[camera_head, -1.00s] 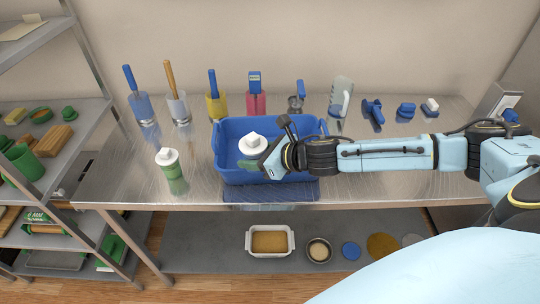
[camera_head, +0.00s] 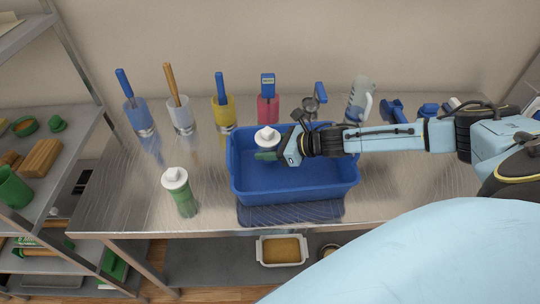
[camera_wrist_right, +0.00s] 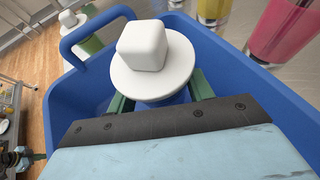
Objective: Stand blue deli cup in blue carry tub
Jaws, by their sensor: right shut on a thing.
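The blue carry tub (camera_head: 300,188) stands on the steel table. My right gripper (camera_head: 268,153) is at the back left of the tub, shut on a cup with a white lid (camera_head: 267,136). In the right wrist view, the white lid with its square knob (camera_wrist_right: 142,46) sits upright between the green fingers of my right gripper (camera_wrist_right: 160,97). A bit of blue body shows below the lid, so it appears to be the blue deli cup. Its base is hidden, and I cannot tell whether it touches the tub floor. My left gripper is not in view.
A green cup with a white lid (camera_head: 182,195) stands left of the tub. A green-stocked shelf (camera_head: 40,155) is at the left.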

